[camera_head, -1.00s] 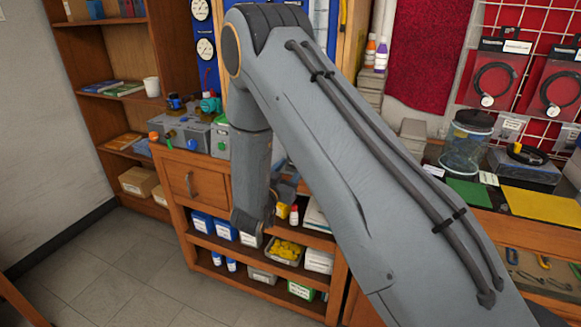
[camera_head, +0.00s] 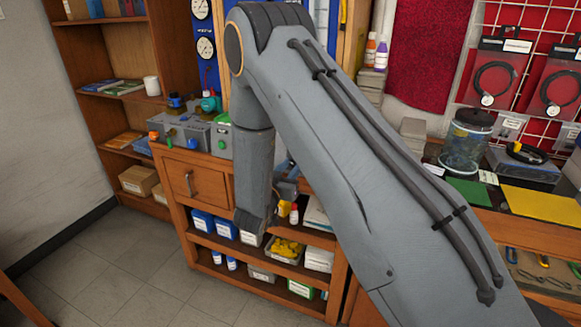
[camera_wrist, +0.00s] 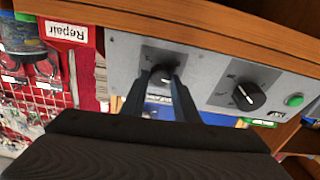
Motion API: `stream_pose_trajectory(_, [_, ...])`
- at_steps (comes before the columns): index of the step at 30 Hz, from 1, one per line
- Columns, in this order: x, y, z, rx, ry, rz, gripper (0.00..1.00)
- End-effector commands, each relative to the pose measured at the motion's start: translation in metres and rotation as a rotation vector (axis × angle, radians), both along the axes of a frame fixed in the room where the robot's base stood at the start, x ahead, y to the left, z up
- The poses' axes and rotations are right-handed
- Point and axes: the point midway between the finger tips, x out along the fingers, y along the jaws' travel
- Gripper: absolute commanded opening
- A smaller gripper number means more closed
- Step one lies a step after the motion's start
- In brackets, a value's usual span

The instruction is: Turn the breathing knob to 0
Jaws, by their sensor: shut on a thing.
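In the wrist view, a grey control panel (camera_wrist: 208,75) sits under a wooden edge and carries two black knobs. My gripper (camera_wrist: 163,88) has its two dark fingers on either side of the left knob (camera_wrist: 161,72) and is shut on it. The fingers partly cover this knob, and its pointer cannot be read. The right knob (camera_wrist: 249,96) stands free, with a pale pointer line on its face. A green button (camera_wrist: 294,100) is at the panel's right end. The labels are too small to read, so I cannot tell which knob is named breathing. In the head view my arm hides the panel.
A red pegboard (camera_wrist: 45,110) and a "Repair" label (camera_wrist: 68,32) show at the left of the wrist view. In the head view, a wooden workbench (camera_head: 205,160) carries a grey box (camera_head: 180,133) and has shelves with bins (camera_head: 284,249). The floor at left (camera_head: 90,265) is clear.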

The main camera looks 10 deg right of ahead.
Motion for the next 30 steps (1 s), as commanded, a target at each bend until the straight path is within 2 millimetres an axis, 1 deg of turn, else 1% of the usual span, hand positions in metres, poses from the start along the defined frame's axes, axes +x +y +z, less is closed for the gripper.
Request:
stream_pose_trajectory(18, [-0.0002,-0.0003,0.0018,-0.414,0.300,0.107,0.05])
stream_pose_trajectory(24, [-0.0001,-0.0001,0.0020,-0.514,0.371,0.132,0.05])
stream_pose_trajectory(30, [-0.0002,0.0000,0.0017,-0.575,0.416,0.148,0.05])
